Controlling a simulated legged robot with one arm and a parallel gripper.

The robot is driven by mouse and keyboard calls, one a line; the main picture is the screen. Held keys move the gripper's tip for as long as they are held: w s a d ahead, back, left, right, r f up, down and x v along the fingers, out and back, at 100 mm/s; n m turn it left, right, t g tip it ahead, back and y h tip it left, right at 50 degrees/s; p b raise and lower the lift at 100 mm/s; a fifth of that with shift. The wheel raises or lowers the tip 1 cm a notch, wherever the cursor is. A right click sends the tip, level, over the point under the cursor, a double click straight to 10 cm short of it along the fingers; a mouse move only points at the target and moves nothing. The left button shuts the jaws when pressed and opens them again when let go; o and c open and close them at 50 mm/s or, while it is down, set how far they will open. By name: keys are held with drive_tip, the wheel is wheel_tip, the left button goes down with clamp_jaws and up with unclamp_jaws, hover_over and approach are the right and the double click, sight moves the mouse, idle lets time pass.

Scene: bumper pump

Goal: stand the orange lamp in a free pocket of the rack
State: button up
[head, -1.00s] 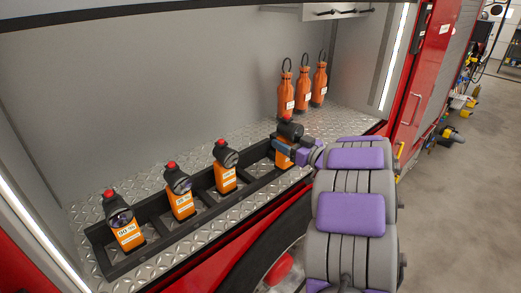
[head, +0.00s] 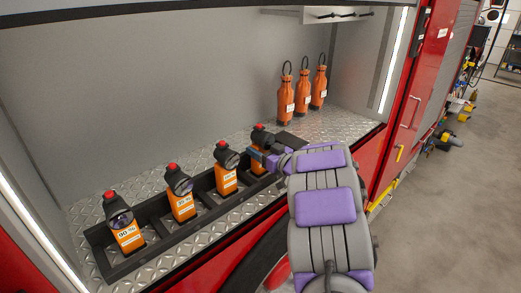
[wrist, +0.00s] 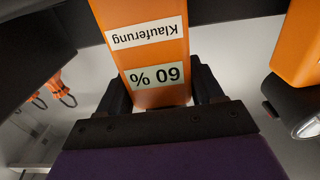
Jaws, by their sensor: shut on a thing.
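My gripper (head: 259,154) is shut on an orange lamp (head: 258,168) with a black head and red top. In the wrist view the lamp (wrist: 150,58) sits between the two dark fingers (wrist: 163,92), its labels reading "60 %" and "Klauferung". The black rack (head: 118,270) lies along the ribbed metal shelf. Three similar lamps stand in it: far left (head: 127,238), middle (head: 182,206) and right (head: 227,178). The held lamp is at the rack's right part, just right of the third. Its foot and the rack's right end are partly hidden by my arm.
A neighbouring lamp (wrist: 296,45) is close to the held one in the wrist view. Several orange bottles with black loops (head: 303,95) stand at the shelf's back right. A grey wall closes the back. A bracket (head: 335,14) hangs above.

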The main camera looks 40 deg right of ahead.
drive_tip(key=shift+d, duration=0.65)
drive_tip(key=o, duration=1.1)
drive_tip(key=shift+s+d+f, duration=0.1)
drive_tip(key=shift+d, duration=0.2)
drive_tip(key=shift+c, duration=0.2)
drive_tip(key=shift+o, duration=0.7)
drive_tip(key=shift+d, duration=0.2)
drive_tip(key=shift+o, duration=1.4)
drive_tip(key=shift+a, duration=0.95)
drive_tip(key=shift+s+d, duration=0.3)
drive_tip(key=shift+d, duration=0.15)
drive_tip(key=s+d, duration=0.1)
drive_tip(key=s, duration=1)
drive_tip(key=a+r+m+g+h, duration=0.3)
drive_tip(key=a+m+g+h, duration=0.15)
drive_tip(key=g+h, duration=0.4)
drive_tip(key=s+a+f+n+g+y, duration=0.1)
drive_tip(key=s+a+f+g+y, duration=0.1)
drive_tip(key=s+a, duration=0.8)
drive_tip(key=s+a+f+n+g+y, duration=0.1)
drive_tip(key=s+a+g, duration=0.4)
drive_tip(key=s+a, duration=0.5)
drive_tip(key=s+a+f+n+g+y, duration=0.1)
drive_tip(key=s+a+f+g+y, duration=0.2)
drive_tip(key=s+a, duration=0.8)
drive_tip(key=shift+a+f+g+y, duration=0.45)
drive_tip(key=shift+a+g, duration=0.2)
drive_tip(key=shift+a, duration=0.35)
